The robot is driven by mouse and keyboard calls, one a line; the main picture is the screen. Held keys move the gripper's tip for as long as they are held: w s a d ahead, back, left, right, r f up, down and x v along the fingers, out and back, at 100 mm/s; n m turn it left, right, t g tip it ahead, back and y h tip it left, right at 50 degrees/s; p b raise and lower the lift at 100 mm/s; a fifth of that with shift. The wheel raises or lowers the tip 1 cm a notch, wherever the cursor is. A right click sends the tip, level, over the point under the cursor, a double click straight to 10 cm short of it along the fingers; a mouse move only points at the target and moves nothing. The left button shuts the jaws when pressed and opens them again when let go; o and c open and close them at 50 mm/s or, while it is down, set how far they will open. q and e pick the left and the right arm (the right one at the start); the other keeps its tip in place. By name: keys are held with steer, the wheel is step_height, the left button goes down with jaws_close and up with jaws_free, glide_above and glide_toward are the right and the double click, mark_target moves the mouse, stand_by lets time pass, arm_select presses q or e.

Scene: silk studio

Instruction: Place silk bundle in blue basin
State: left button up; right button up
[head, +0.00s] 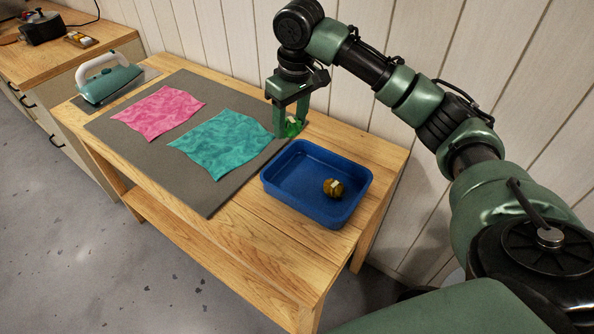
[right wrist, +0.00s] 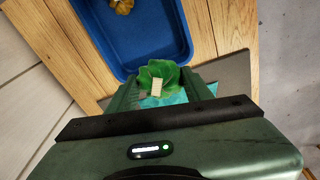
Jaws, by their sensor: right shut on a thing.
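My right gripper (head: 290,124) is shut on a green silk bundle (head: 293,128) with a pale tag. It holds the bundle at the back of the table, just left of the blue basin's back corner. The bundle also shows between the fingers in the right wrist view (right wrist: 158,78). The blue basin (head: 285,192) stands on the right part of the table. A brown-gold bundle (head: 334,188) with a pale tag lies inside it, toward the right. In the right wrist view the basin (right wrist: 140,45) lies beyond the fingers. My left gripper is not in view.
A grey mat (head: 190,182) carries a pink cloth (head: 158,110) and a teal cloth (head: 222,142). An iron (head: 110,83) stands at the table's left end. A panelled wall (head: 215,40) runs close behind the table. The basin's left half is bare.

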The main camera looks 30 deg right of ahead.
step_height(320, 180, down, 18)
steer(key=shift+s+p, duration=0.15)
steer(key=shift+p, duration=0.9)
steer(key=o, duration=1.3)
steer(key=shift+f, duration=0.1)
steer(key=shift+o, duration=0.2)
step_height(320, 180, up, 12)
steer(key=s+b, duration=0.1)
steer(key=shift+s+d, duration=0.15)
steer(key=shift+s, duration=0.05)
steer(key=shift+r, duration=0.2)
